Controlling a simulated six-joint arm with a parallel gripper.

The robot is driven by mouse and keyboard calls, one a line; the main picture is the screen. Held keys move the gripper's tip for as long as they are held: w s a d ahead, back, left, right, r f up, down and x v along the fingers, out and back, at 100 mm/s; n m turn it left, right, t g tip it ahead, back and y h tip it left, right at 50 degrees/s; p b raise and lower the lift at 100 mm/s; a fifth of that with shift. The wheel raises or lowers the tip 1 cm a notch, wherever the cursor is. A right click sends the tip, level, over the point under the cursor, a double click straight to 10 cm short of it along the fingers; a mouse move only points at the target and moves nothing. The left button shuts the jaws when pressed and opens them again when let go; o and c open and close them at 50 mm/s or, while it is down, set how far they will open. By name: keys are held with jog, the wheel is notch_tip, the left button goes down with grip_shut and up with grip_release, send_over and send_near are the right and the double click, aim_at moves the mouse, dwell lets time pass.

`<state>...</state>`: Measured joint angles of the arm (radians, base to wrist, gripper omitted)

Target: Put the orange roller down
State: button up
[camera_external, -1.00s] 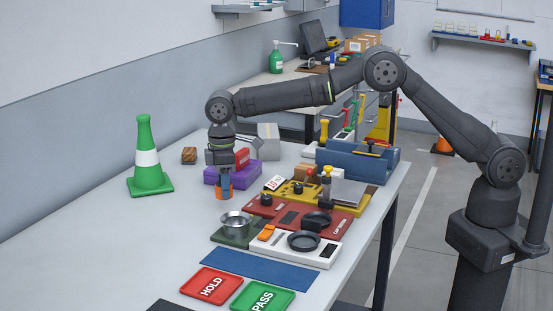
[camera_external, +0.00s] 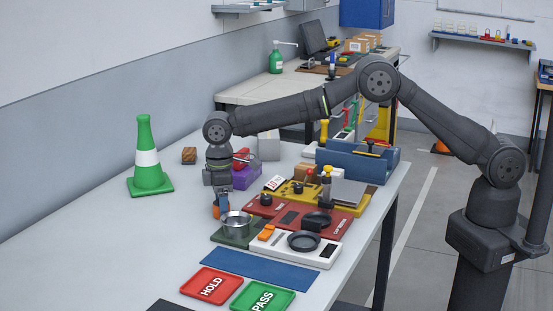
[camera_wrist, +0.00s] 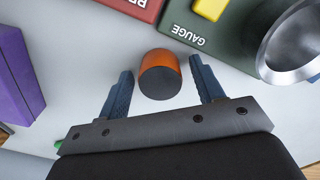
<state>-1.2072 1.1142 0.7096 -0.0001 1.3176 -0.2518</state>
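The orange roller (camera_wrist: 159,60) shows in the wrist view as a short orange cylinder with a dark end face toward the camera. It lies between the two blue fingertips of my gripper (camera_wrist: 161,68), with a visible gap on each side, so my gripper is open around it. In the external view my gripper (camera_external: 221,210) points down low over the grey table, left of the metal cup.
The metal cup (camera_external: 236,223) on the green gauge plate (camera_wrist: 222,45) is close on the right. A purple block (camera_external: 245,177) stands behind. A blue mat (camera_external: 250,268) and HOLD (camera_external: 211,285) and PASS (camera_external: 263,298) trays lie in front.

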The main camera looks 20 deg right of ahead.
notch_tip(320, 180, up, 12)
jog(key=shift+f, duration=0.15)
jog(key=shift+c, duration=0.2)
jog(key=shift+r, duration=0.35)
jog(key=c, duration=0.3)
jog(key=w+d+f+m+g+y, duration=0.15)
jog(key=m+g+y, duration=0.35)
jog(key=m, duration=0.8)
jog(key=w+d+f+m+g+y, duration=0.1)
jog(key=w+d+m+g+y, duration=0.25)
jog(key=m, duration=0.95)
jog(key=shift+g+y, duration=0.55)
notch_tip(320, 180, down, 8)
jog(key=shift+a+r, duration=0.1)
jog(key=shift+r, duration=0.05)
jog(key=shift+x, duration=3.8)
